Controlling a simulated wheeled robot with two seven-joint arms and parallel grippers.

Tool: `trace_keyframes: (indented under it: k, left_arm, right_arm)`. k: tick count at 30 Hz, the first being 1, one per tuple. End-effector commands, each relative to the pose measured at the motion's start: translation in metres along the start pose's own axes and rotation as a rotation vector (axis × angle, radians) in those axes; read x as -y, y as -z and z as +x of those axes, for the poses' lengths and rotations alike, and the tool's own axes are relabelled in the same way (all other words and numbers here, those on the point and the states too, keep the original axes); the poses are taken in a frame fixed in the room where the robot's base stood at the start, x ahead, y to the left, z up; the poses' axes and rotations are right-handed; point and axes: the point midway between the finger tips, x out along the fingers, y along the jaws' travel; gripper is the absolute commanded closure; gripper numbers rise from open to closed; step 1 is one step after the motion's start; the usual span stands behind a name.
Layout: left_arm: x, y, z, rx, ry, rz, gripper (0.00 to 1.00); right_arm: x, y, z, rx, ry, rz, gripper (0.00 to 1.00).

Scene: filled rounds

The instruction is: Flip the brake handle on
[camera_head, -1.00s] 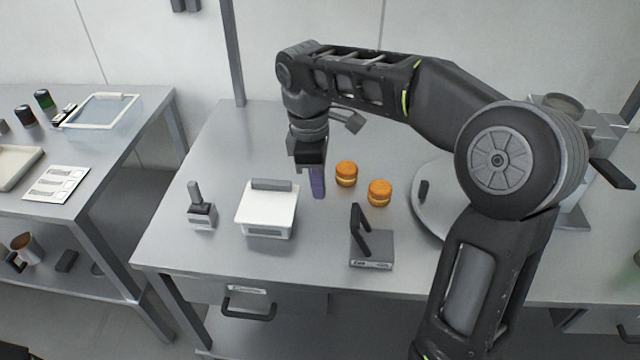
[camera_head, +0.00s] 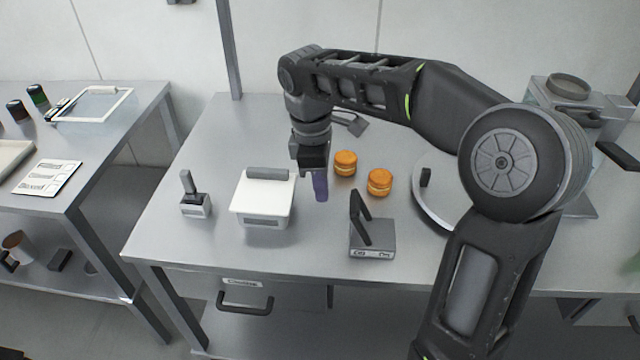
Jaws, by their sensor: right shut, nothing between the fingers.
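A grey box with a dark hinged handle (camera_head: 360,216) stands near the front middle of the table. The handle rises from the box and leans back toward the left. Small lettering on the box's front face (camera_head: 373,253) is too small to read surely. My right gripper (camera_head: 320,192) points down, with purplish fingers that are shut and empty. It is behind and left of the handle, apart from it, between the white-lidded box and the orange rounds. My left gripper is not in view.
A white-lidded box (camera_head: 262,205) and a small upright lever on a block (camera_head: 194,200) stand to the left. Two orange rounds (camera_head: 345,163) (camera_head: 380,182) sit behind the handle. A round grey plate (camera_head: 428,208) is to the right, partly hidden by my right arm.

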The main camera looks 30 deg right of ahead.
Motion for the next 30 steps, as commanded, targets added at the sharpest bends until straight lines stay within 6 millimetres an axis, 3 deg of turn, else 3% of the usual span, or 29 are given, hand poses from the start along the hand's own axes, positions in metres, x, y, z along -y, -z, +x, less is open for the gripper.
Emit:
trace_keyframes:
  k: [6,8,15,30]
  left_arm:
    - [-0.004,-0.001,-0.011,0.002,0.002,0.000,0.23]
    - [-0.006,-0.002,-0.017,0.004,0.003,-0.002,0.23]
    - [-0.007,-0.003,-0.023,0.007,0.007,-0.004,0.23]
    - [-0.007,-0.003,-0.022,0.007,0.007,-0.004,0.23]
  right_arm:
    - [0.002,-0.001,0.042,0.003,0.006,-0.001,1.00]
    - [0.000,-0.014,0.031,0.001,0.001,0.004,1.00]
    - [0.001,-0.036,0.026,0.000,0.003,0.001,1.00]
    - [0.001,-0.037,0.026,-0.010,0.001,0.000,1.00]
